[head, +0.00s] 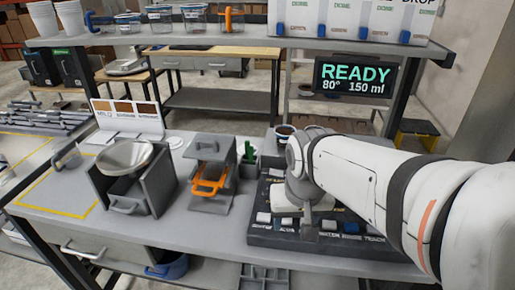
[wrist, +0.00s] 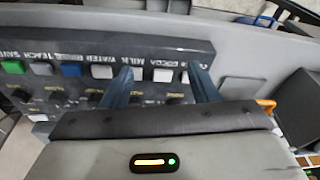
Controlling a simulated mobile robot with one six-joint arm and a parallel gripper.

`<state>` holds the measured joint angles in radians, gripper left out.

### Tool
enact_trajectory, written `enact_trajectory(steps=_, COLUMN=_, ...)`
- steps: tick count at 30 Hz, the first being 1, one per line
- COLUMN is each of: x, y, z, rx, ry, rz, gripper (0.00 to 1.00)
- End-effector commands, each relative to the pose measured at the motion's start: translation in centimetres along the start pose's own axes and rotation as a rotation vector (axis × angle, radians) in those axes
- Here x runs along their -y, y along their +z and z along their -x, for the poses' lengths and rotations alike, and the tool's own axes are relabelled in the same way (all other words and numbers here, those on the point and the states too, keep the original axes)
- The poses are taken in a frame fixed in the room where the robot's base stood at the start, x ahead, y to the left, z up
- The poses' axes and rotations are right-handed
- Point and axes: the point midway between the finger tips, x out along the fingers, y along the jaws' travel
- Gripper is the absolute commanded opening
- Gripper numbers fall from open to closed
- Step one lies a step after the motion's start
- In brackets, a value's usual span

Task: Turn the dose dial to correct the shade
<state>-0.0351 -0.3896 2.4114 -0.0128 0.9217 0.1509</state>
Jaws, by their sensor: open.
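The dark control panel (head: 330,241) lies at the front right of the bench in the head view. Its row of white, blue and grey buttons and a green one shows upside down in the wrist view (wrist: 120,50). Black dials (wrist: 172,98) with small yellow labels sit beyond the buttons; I cannot read which is the dose dial. My gripper (wrist: 160,70) is open over the panel, its two fingers apart on either side of the cocoa button area, nothing between them. Contact cannot be told. A shade card (head: 128,113) with brown swatches stands at the left. A cup of brown liquid (head: 285,131) stands behind my arm.
A display (head: 355,78) reads READY, 80°, 150 ml. A grey stand with a metal bowl (head: 125,156) and a grey unit with an orange handle (head: 208,187) stand left of the panel. A shelf (head: 190,40) with containers runs above.

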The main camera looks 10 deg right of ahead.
Motion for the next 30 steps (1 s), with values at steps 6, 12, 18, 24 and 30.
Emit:
enact_trajectory(steps=6, x=1.0, y=-8.4, z=0.0, rx=0.089, ry=0.02, rz=-0.249, gripper=0.54)
enact_trajectory(steps=12, x=1.6, y=-14.5, z=-1.9, rx=0.153, ry=0.052, rz=-0.463, gripper=0.54)
enact_trajectory(steps=18, x=1.8, y=-17.5, z=-3.6, rx=0.183, ry=0.073, rz=-0.578, gripper=0.54)
enact_trajectory(steps=24, x=1.9, y=-17.7, z=-5.3, rx=0.191, ry=0.079, rz=-0.6, gripper=0.54)
enact_trajectory(steps=30, x=1.8, y=-17.0, z=-8.5, rx=0.19, ry=0.079, rz=-0.598, gripper=0.54)
